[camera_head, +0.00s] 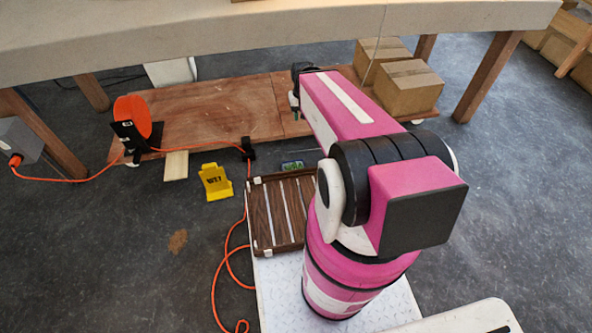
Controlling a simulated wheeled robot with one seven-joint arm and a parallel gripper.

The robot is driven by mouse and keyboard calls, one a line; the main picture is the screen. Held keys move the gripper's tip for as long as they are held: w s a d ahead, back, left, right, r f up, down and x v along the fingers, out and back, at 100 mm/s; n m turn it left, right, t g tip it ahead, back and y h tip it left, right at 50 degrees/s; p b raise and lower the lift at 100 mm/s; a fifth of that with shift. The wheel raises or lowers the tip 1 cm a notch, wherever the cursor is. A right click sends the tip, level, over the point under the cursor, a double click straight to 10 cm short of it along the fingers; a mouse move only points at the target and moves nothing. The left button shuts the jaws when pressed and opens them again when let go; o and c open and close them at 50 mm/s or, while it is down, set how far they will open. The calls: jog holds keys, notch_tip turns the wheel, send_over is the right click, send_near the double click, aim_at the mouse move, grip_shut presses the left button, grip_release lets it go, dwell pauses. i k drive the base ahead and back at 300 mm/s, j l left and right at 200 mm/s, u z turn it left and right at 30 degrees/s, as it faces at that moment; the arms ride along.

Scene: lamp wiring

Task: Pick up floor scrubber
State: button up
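I cannot pick out a floor scrubber for certain. A small flat wooden piece (176,166) lies on the floor at the front edge of a low wooden platform. My pink arm reaches forward over the platform, and my gripper (294,102) is at its far end, above the platform. The gripper is small and partly hidden by the arm, so its opening and anything in it cannot be made out. My arm also hides part of the floor and platform to the right.
A yellow sign (215,182) stands left of a brown slatted tray (262,225). An orange cable (225,250) runs across the floor from an orange reel (132,115). Cardboard boxes (408,88) sit on the low platform (215,108), under a table (200,35). The left floor is mostly clear.

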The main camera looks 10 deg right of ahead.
aim_at(295, 165)
jog(key=k+l+u, duration=0.25)
jog(key=l, duration=0.2)
jog(key=k+l+u, duration=0.25)
jog(key=k+l, duration=0.15)
jog(key=k, duration=0.65)
jog(key=i+l+u, duration=0.1)
jog(key=u, duration=0.25)
jog(key=l+u, duration=0.1)
jog(key=u, duration=0.25)
jog(key=i+l+u, duration=0.2)
jog(key=l, duration=0.45)
jog(key=i+l+u, duration=0.2)
jog(key=l, duration=0.45)
jog(key=l+u, duration=0.2)
jog(key=l, duration=1.35)
